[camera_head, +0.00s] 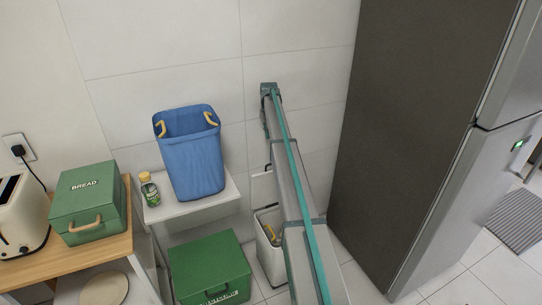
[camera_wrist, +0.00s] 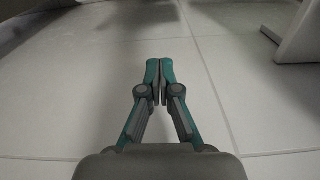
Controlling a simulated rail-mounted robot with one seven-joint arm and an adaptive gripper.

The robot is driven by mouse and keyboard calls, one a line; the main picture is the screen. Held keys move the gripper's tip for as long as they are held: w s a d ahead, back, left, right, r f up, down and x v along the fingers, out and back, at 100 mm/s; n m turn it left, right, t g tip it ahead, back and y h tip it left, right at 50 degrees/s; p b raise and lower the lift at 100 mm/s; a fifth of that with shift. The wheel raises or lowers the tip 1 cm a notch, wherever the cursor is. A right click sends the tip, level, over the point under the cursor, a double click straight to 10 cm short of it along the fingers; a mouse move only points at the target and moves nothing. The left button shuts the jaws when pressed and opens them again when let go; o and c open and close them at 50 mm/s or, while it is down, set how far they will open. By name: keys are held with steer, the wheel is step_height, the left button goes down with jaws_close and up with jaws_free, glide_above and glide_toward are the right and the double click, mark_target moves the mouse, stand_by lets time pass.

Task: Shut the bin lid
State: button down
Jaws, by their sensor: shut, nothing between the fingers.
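A white bin (camera_head: 270,262) stands on the floor in the head view, beside my arm. Its top is open and a yellow item shows inside. A pale upright panel (camera_head: 262,188) behind its opening looks like the raised lid; my arm hides part of it and of the bin. My gripper (camera_wrist: 160,72) is shut and empty in the wrist view, over pale tiles. I cannot make out its fingers in the head view. A white edge (camera_wrist: 299,32) at the wrist view's upper right may be part of the bin; I cannot tell.
A blue basket (camera_head: 192,160) and a small jar (camera_head: 149,190) stand on a white shelf left of the bin. A green box (camera_head: 210,268) is below. A bread box (camera_head: 88,205) and toaster (camera_head: 22,215) sit further left. A tall fridge (camera_head: 405,130) stands right.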

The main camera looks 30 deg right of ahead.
steer(key=s+f+p, duration=0.2)
steer(key=s+f, duration=0.2)
steer(key=f, duration=0.7)
steer(key=shift+a+f+p, duration=0.15)
steer(key=shift+f+p, duration=0.05)
steer(key=shift+p, duration=0.15)
steer(key=shift+w, duration=0.1)
